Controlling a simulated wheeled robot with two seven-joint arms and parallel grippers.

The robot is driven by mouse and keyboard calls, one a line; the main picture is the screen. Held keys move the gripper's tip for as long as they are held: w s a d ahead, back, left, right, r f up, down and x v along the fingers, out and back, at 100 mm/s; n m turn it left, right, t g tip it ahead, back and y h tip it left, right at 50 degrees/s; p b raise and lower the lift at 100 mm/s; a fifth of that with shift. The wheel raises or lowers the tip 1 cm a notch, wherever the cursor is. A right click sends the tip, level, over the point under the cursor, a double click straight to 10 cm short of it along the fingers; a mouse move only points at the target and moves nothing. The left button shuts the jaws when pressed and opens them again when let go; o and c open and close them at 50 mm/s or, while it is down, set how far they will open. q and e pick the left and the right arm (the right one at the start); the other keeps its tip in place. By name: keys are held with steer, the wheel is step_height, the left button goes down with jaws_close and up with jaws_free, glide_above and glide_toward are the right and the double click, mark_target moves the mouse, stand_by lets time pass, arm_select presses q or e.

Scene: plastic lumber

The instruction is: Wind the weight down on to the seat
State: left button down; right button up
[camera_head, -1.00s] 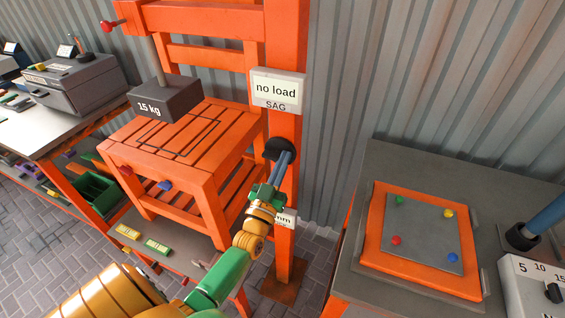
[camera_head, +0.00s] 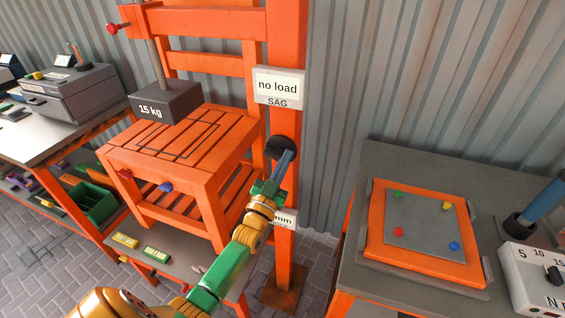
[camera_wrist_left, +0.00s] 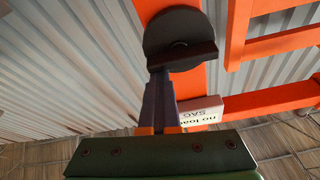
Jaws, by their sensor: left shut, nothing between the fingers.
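The grey weight (camera_head: 166,104), marked 15 kg, hangs on a grey rod over the orange slatted seat (camera_head: 213,143). A sign on the orange post (camera_head: 284,218) reads "no load" and "SAG" (camera_head: 279,87). A black round knob (camera_head: 275,146) is on the post below the sign. In the left wrist view the knob (camera_wrist_left: 178,22) has a dark crossbar. My left gripper (camera_head: 288,155) is shut and empty, its tips at the knob. In the wrist view the fingertips (camera_wrist_left: 164,74) are at the crossbar's lower edge; I cannot tell if they touch. My right gripper is not in view.
An orange board with coloured pegs (camera_head: 424,245) lies on a grey table (camera_head: 385,165) at right, beside a numbered control box (camera_head: 535,275). A grey machine (camera_head: 70,90) stands on the left bench. Yellow and green blocks (camera_head: 125,240) lie on the low shelf below the seat.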

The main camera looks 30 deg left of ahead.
arm_select(q)
steer(key=shift+f+m+h, duration=0.4)
steer(key=shift+m+h, duration=0.2)
steer(key=shift+m, duration=0.6)
steer(key=shift+f+m+g+h, duration=0.3)
steer(key=shift+m+h, duration=0.25)
steer(key=shift+m, duration=0.95)
steer(key=shift+f+m+g+h, duration=0.25)
steer(key=shift+m+h, duration=0.3)
steer(key=shift+m, duration=0.95)
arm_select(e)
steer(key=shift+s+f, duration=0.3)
arm_select(q)
steer(key=shift+f+m+h, duration=0.2)
steer(key=shift+m+h, duration=0.2)
steer(key=shift+m, duration=0.5)
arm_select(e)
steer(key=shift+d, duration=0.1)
arm_select(q)
steer(key=shift+s+a+f+m+g+h, duration=0.1)
steer(key=shift+m+g, duration=0.1)
steer(key=shift+m, duration=0.45)
steer(key=shift+w+a+f+m+g+h, duration=0.1)
steer(key=shift+m+g, duration=0.05)
steer(key=shift+m, duration=0.45)
steer(key=shift+s+a+m+g+h, duration=0.1)
steer(key=shift+m+g, duration=0.1)
steer(key=shift+m, duration=0.45)
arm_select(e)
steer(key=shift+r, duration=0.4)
